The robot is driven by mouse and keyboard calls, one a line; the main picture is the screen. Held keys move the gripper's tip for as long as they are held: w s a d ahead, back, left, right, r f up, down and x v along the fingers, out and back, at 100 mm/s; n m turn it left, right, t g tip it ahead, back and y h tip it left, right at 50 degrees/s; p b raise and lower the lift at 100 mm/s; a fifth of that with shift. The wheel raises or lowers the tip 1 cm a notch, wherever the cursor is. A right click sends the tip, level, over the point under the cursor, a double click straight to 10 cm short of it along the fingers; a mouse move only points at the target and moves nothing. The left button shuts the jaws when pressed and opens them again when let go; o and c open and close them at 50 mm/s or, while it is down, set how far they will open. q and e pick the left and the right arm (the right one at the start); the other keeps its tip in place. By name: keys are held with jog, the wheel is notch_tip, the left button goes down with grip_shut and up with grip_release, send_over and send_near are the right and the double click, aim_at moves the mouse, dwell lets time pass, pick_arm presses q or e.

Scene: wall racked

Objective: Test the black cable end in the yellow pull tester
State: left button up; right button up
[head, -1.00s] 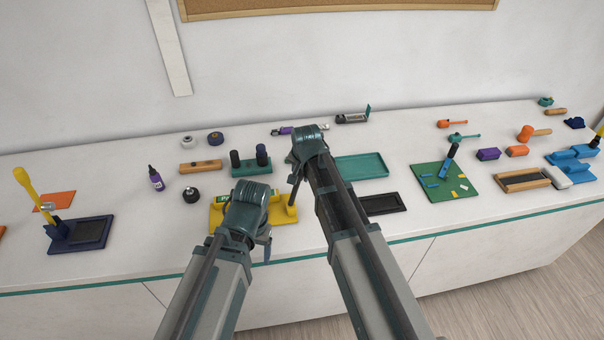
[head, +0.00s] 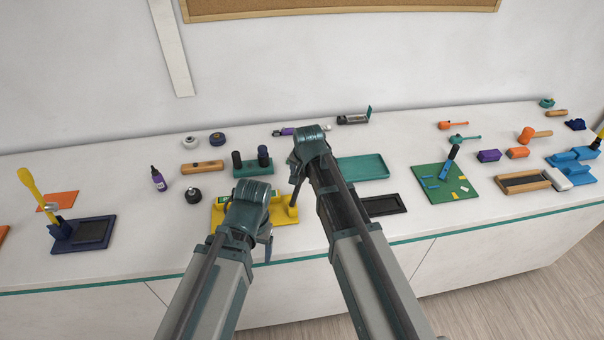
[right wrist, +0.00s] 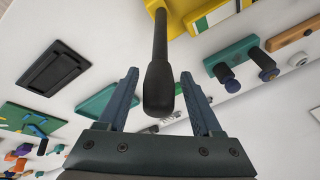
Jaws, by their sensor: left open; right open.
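The yellow pull tester (head: 282,215) stands near the bench's front edge, partly hidden by my arms. In the right wrist view its yellow body (right wrist: 235,12) is at the top, with a green and white panel. A black rod with a thicker rounded end (right wrist: 160,92) extends from its yellow part. My right gripper (right wrist: 160,73) is open, with the rod's end seen between its fingers, not gripped. In the head view my right gripper (head: 293,180) is mostly behind its arm. My left gripper (head: 266,247) is open at the tester's front. I cannot make out the black cable end.
Behind the tester stands a teal block with two dark posts (head: 252,160). A teal tray (head: 362,167) and a black tray (head: 383,205) lie to the right, then a green board (head: 445,183). A purple bottle (head: 158,180) and dark round piece (head: 193,194) are left.

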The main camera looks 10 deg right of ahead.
jog(key=p+v, duration=1.1)
jog(key=v, duration=0.1)
jog(key=shift+s+r, duration=0.2)
jog(key=shift+r, duration=0.1)
jog(key=s+a+f+n+g+b, duration=0.2)
jog(key=s+f+n+b, duration=0.3)
jog(key=s+f+b, duration=0.5)
jog(key=s+a+f+n+g+h+b, duration=0.1)
jog(key=s+f+n+b, duration=0.4)
jog(key=s+f+b, duration=0.5)
notch_tip(320, 180, down, 3)
jog(key=shift+a+r+n+g+b, duration=0.25)
jog(key=shift+a+n+g+b, duration=0.25)
jog(key=shift+g, duration=0.2)
jog(key=shift+s, duration=0.15)
